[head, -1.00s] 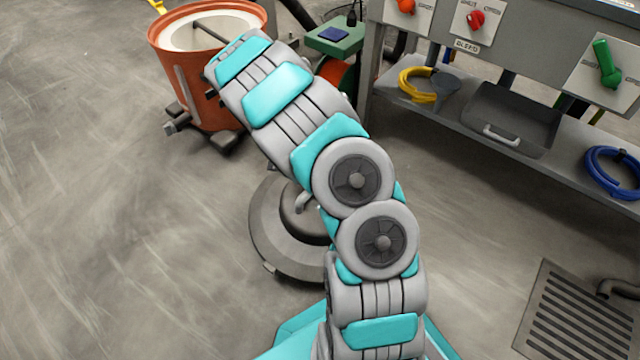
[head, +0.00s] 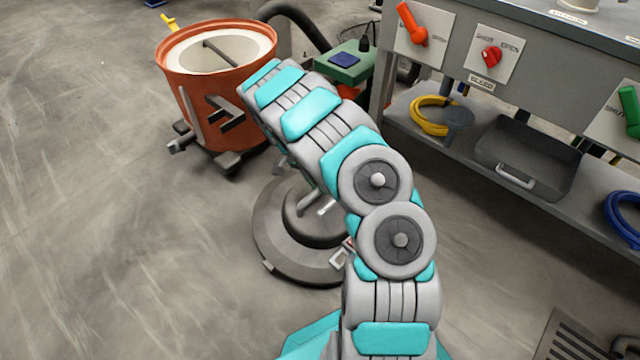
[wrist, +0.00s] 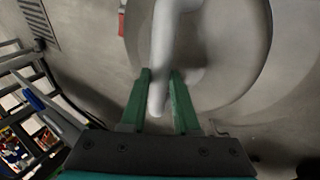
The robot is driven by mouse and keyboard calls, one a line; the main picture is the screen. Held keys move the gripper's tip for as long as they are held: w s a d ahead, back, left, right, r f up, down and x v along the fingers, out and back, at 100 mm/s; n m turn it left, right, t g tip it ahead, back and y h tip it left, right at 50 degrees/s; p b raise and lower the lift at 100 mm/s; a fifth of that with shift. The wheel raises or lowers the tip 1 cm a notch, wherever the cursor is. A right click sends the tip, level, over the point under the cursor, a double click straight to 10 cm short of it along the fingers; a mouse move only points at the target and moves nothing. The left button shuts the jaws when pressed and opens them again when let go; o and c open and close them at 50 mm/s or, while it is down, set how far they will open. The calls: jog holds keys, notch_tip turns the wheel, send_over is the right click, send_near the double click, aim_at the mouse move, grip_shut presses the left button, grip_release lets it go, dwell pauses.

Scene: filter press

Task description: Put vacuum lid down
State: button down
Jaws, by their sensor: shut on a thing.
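The vacuum lid (head: 268,240) is a grey disc with a raised centre, partly hidden behind my arm in the head view. In the wrist view the lid (wrist: 235,88) fills the upper middle. Its pale bar handle (wrist: 163,50) runs down between the two green fingers of my gripper (wrist: 160,78). My gripper is shut on this handle. My arm hides the gripper in the head view. The lid seems to hang above the floor; the gap under it cannot be judged.
An open orange drum (head: 205,110) with a pale inside stands at the upper left. A grey bench (head: 455,165) with valve handles and a shelf stands at the right. A floor drain (head: 572,338) lies at the lower right. The floor (head: 110,240) at left is clear.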

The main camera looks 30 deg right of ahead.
jog(key=shift+f, duration=1.25)
jog(key=c, duration=0.6)
grip_release()
jog(key=shift+c, duration=0.2)
jog(key=v, duration=1.1)
jog(key=s+r+n+t, duration=0.1)
jog(key=s+r+n, duration=0.3)
jog(key=s+r, duration=1.4)
jog(key=s+a+r+n+t+y, duration=0.1)
jog(key=s+a+n, duration=0.3)
jog(key=s, duration=0.7)
jog(key=s+a+r+n+t+y, duration=0.1)
jog(key=s+a+n, duration=0.4)
jog(key=s, duration=0.6)
jog(key=shift+s+a+r+y+p, duration=0.25)
jog(key=shift+a+r+y, duration=0.25)
jog(key=shift+a+y, duration=0.5)
